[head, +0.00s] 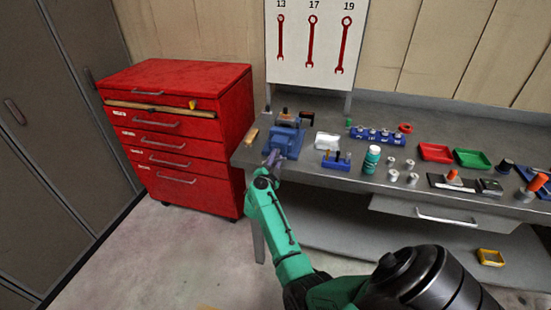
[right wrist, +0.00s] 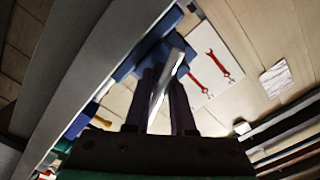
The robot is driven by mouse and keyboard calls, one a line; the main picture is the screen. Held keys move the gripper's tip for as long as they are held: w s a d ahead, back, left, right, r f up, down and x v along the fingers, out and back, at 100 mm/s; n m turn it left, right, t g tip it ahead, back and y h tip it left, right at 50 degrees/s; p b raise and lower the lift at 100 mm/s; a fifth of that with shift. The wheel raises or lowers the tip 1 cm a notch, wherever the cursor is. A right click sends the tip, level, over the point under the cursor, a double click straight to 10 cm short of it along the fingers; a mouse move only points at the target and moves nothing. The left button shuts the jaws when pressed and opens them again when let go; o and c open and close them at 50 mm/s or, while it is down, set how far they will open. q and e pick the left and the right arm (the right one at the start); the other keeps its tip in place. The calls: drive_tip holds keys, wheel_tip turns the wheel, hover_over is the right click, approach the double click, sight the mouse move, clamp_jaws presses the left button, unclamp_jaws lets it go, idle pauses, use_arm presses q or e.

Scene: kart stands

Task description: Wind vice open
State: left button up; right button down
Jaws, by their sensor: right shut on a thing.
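The blue vice (head: 284,141) stands on the left end of the grey workbench (head: 330,184). It shows in part in the right wrist view (right wrist: 127,68), behind my fingers. My right gripper (head: 273,159) is at the front of the vice. In the right wrist view my right gripper (right wrist: 163,92) has its two dark fingers shut on a light metal bar, the vice handle (right wrist: 160,86). The gap between the vice jaws is too small to make out. My left gripper is in neither view.
A red drawer cabinet (head: 175,146) stands left of the bench. On the bench, right of the vice, are a blue holder (head: 336,162), a green bottle (head: 371,159), a red tray (head: 435,153) and a green tray (head: 472,158). A wrench board (head: 314,70) stands behind.

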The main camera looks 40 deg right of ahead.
idle(0.6)
drive_tip(key=c, duration=0.7)
unclamp_jaws()
drive_tip(key=shift+d+f, duration=0.1)
